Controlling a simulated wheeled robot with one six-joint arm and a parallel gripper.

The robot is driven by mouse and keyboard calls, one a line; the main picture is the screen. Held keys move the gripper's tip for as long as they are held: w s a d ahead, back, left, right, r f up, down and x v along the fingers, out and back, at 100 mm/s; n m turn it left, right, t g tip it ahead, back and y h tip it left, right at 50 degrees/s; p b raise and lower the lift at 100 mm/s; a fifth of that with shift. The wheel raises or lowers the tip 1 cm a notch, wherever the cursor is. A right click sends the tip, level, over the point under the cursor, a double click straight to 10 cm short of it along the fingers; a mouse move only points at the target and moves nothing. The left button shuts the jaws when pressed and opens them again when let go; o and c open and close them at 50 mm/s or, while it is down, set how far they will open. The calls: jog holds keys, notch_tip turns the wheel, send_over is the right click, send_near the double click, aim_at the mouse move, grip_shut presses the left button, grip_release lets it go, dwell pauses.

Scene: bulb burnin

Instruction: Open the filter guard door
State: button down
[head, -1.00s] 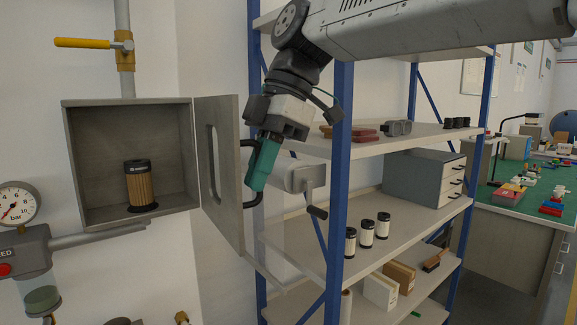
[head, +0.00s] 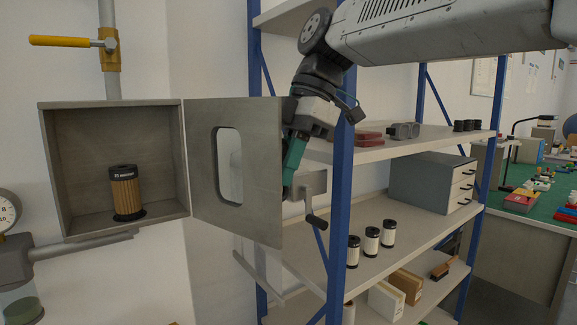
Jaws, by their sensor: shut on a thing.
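The filter guard door (head: 262,170) is a grey metal panel with an oval window. It is swung wide open to the right of the grey guard box (head: 75,222), hinged at the box's right edge. A filter with a black cap and pleated tan body (head: 127,194) stands upright inside the box. My gripper (head: 290,178), with teal fingers, is at the door's outer right edge. Its fingertips are partly hidden behind the door, and so is the black handle they are shut on.
A blue-posted shelf rack (head: 340,200) stands close behind and right of the door. A crank handle (head: 316,220) sticks out near my gripper. Several small canisters (head: 371,241) and a grey drawer unit (head: 432,182) are on the shelf. A yellow-handled valve (head: 62,41) is above the box.

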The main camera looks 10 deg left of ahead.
jog(key=c, duration=1.5)
grip_release()
jog(key=shift+a, duration=0.1)
jog(key=shift+v, duration=3.9)
